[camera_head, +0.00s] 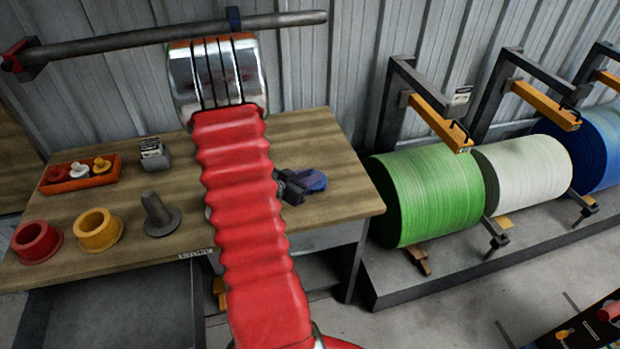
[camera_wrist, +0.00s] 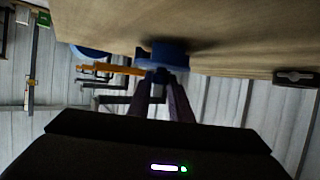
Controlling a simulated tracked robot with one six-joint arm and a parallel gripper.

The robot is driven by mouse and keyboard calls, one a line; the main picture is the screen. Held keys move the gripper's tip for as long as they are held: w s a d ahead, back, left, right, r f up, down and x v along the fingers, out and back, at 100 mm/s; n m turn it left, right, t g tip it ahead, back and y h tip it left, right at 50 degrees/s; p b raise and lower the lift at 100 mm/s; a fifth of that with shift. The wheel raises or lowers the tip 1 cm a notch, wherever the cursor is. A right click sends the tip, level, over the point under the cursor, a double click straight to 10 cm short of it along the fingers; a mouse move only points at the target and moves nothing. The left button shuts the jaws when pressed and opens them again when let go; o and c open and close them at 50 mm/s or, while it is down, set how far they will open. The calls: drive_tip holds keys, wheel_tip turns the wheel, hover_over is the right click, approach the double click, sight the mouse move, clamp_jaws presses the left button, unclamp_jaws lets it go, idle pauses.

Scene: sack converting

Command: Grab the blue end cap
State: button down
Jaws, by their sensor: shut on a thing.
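The blue end cap (camera_head: 314,181) is at the right part of the wooden table (camera_head: 330,150) in the head view. My gripper (camera_head: 296,184) is beside it, partly hidden behind my red-sleeved arm. In the wrist view the blue end cap (camera_wrist: 163,53) sits at the fingertips, and my gripper (camera_wrist: 165,75) is shut on it. The cap is close to the tabletop; whether it touches the wood I cannot tell. Its far side is hidden.
A red end cap (camera_head: 36,242), a yellow end cap (camera_head: 98,230) and a dark flanged peg (camera_head: 160,214) stand at the table's left. Behind them are a red tray (camera_head: 56,186) and a small grey device (camera_head: 154,154). A green roll (camera_head: 425,195) stands right of the table.

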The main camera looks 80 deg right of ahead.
wheel_tip(320, 180, up, 9)
idle(0.5)
drive_tip(key=shift+r, duration=0.1)
idle(0.5)
